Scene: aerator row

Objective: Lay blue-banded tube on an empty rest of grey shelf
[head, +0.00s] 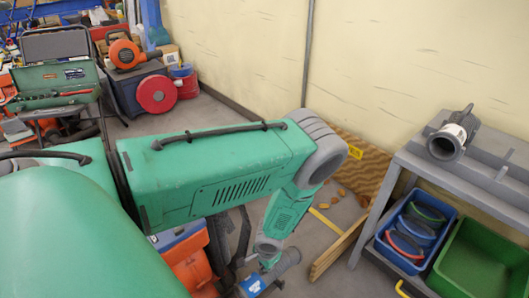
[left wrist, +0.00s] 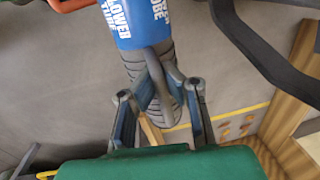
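The blue-banded tube (head: 252,285) is at the bottom of the head view, dark grey with a blue band, below my left forearm. In the left wrist view its blue band (left wrist: 135,22) carries white lettering, and a ribbed dark section runs down between the fingers. My left gripper (head: 268,260) is shut on the tube; its fingers (left wrist: 160,75) lie against the ribbed section. The grey shelf (head: 405,160) stands at the right. A dark tube with a white band (head: 455,132) lies on its top near the back; bare rests (head: 500,172) show to its right. My right gripper is not in view.
Under the shelf top are a blue bin (head: 385,240) with coloured rings and a green bin (head: 475,265). A wooden board (head: 365,165) leans on the wall, and a timber beam (head: 335,250) lies left of the shelf. An orange machine (head: 190,265) stands below my arm.

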